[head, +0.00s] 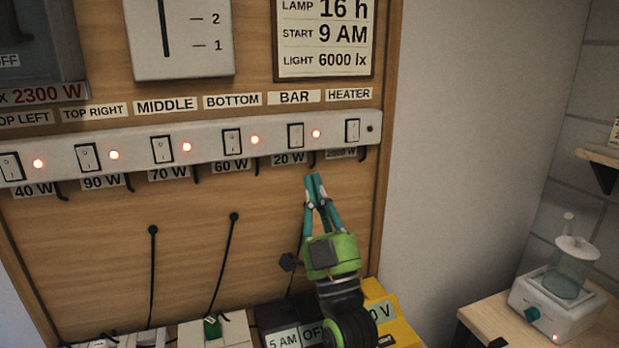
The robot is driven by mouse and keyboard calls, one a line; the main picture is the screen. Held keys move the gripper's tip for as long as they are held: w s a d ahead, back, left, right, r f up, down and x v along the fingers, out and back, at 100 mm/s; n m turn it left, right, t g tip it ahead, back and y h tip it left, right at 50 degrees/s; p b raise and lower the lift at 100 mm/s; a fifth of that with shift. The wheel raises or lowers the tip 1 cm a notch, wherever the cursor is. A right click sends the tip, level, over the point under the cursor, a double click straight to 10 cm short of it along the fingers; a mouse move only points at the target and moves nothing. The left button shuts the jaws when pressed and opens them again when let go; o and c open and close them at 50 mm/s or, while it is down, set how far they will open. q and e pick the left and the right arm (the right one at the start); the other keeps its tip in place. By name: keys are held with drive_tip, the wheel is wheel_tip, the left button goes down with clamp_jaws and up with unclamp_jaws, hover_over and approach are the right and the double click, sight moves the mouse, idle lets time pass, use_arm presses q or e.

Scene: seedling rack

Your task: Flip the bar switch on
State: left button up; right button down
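The bar switch (296,135) is a white rocker in a dark frame on the white switch strip (210,146), under the label BAR (294,97) and above a 20 W label. The small light (316,133) just right of it glows red. Which way the rocker is tilted is too small to tell. My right gripper (314,178), with teal fingers and a green body, is below the strip, under and slightly right of the bar switch, apart from it. Its fingertips are together, with nothing seen between them. My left gripper is not in view.
The heater switch (352,130) is to the right, its light (369,128) dark. The bottom switch (232,141) is to the left, its light red. Short dark cables hang under the strip. A yellow box (396,333) stands below. A white stirrer (550,306) sits at right.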

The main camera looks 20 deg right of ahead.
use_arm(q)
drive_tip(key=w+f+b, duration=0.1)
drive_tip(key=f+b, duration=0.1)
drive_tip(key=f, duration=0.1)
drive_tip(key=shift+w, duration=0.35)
use_arm(e)
drive_tip(key=f, duration=0.2)
drive_tip(key=s+f, duration=0.1)
drive_tip(key=f, duration=0.2)
drive_tip(key=shift+s+d+f, duration=0.15)
drive_tip(key=shift+s+f, duration=0.05)
drive_tip(key=shift+s, duration=0.1)
